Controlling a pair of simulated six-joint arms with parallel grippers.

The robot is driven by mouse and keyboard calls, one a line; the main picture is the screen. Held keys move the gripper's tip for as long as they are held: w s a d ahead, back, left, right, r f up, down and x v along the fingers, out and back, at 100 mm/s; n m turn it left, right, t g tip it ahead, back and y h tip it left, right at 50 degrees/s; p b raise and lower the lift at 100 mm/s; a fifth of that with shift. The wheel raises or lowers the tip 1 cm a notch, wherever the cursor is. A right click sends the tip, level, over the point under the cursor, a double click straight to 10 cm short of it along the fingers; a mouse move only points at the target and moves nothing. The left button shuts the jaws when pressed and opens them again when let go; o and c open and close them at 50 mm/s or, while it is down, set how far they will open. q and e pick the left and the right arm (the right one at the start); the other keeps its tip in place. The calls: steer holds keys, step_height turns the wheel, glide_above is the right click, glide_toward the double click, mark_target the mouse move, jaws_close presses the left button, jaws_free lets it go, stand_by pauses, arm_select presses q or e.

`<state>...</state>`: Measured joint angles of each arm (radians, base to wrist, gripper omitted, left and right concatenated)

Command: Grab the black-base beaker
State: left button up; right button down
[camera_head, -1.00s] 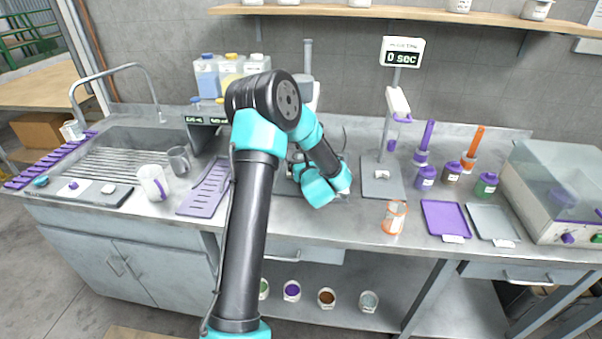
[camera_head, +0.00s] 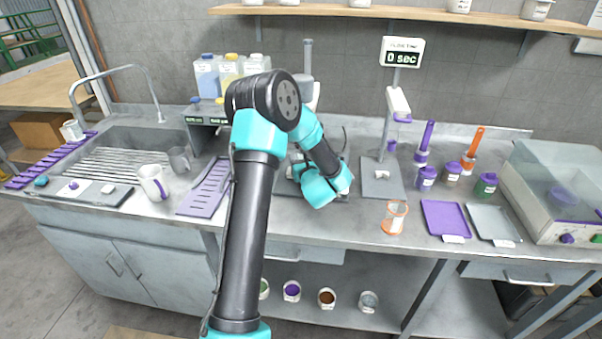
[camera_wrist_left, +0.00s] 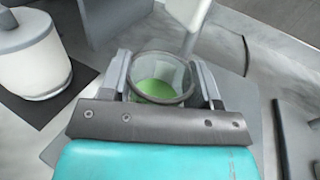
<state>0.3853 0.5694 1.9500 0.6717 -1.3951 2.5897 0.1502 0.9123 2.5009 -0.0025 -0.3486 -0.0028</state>
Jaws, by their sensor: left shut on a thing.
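A clear round beaker (camera_wrist_left: 160,78) with green contents sits between the two fingers of my left gripper (camera_wrist_left: 165,88) in the left wrist view. The fingers press on its two sides, so the gripper is shut on it. Its base is hidden by the gripper, so I cannot see its colour. In the head view my left gripper (camera_head: 340,194) is low over the middle of the counter, and the beaker is mostly hidden behind it. My right gripper is not in view.
A stand with a grey base (camera_head: 382,178) is behind. A purple slotted rack (camera_head: 205,190) and white mug (camera_head: 153,183) are left.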

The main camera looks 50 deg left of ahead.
arm_select(q)
steer(key=shift+r, duration=0.55)
steer(key=s+d+r, duration=0.4)
steer(key=s+d, duration=0.6)
steer(key=d, duration=0.2)
steer(key=shift+s, duration=0.3)
